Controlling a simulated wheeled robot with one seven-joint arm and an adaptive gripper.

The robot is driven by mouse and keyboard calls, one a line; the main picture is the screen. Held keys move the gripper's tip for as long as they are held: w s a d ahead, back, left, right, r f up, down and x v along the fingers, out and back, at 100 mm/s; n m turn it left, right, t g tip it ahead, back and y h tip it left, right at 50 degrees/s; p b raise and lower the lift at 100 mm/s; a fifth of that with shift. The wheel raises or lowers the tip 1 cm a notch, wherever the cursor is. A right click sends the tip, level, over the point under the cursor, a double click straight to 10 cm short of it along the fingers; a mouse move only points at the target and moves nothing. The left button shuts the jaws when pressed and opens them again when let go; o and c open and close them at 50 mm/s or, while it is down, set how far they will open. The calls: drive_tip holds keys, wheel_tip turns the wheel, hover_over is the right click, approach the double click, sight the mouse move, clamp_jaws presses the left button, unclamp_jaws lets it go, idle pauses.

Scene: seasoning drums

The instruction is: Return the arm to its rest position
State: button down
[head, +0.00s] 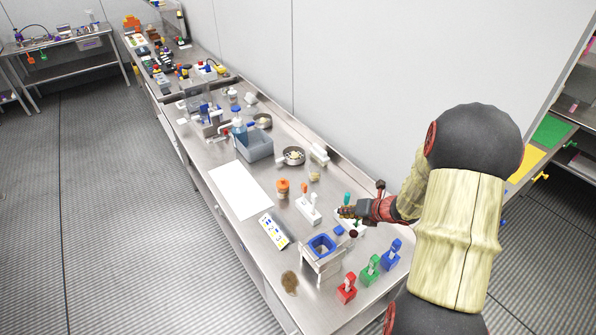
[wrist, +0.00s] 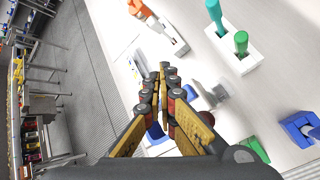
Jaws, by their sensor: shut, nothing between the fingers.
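My gripper (head: 348,212) is above the right part of the steel bench (head: 268,257) in the head view, with my arm reaching in from the right. In the wrist view my gripper (wrist: 164,72) has its fingers together at the tips, with nothing held between them. Beside it stands a white holder with an orange-handled tool (wrist: 139,9). Another white holder (wrist: 237,58) carries a teal handle and a green handle. The finger bodies and the wrist hide part of the bench below.
Red (head: 347,291), green (head: 369,272) and blue (head: 391,257) holders stand near the bench's front right. A blue container (head: 321,244) sits in a white stand. An orange-topped jar (head: 283,186), white sheet (head: 238,190) and grey-blue bin (head: 258,147) lie farther left. A wall runs behind.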

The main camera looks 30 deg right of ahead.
drive_tip(key=shift+a+n, duration=0.2)
drive_tip(key=shift+n, duration=0.6)
drive_tip(key=s+a+n, duration=0.1)
drive_tip(key=s+a+n+y, duration=0.1)
drive_tip(key=n, duration=0.1)
drive_tip(key=s+a+f+n+g, duration=0.1)
drive_tip(key=a+n, duration=0.1)
drive_tip(key=shift+y, duration=0.3)
drive_tip(key=s+a+r+n+h+b, duration=0.1)
drive_tip(key=s+a+r+n+b, duration=0.2)
drive_tip(key=n, duration=0.9)
drive_tip(key=s+a+r+n+g+h+b, duration=0.1)
drive_tip(key=s+a+r+n+b, duration=0.3)
drive_tip(key=s+a+n+b, duration=0.4)
drive_tip(key=s+a+r+n+g+h+b, duration=0.1)
drive_tip(key=s+a+r+n+b, duration=0.3)
drive_tip(key=s+a+n, duration=0.4)
drive_tip(key=a+n+b, duration=0.1)
drive_tip(key=a+n, duration=0.1)
drive_tip(key=n, duration=0.5)
drive_tip(key=shift+s+a+r+n+h+b, duration=0.15)
drive_tip(key=shift+s+a+n+h+b, duration=0.15)
drive_tip(key=shift+a+h, duration=0.1)
drive_tip(key=shift+d, duration=0.15)
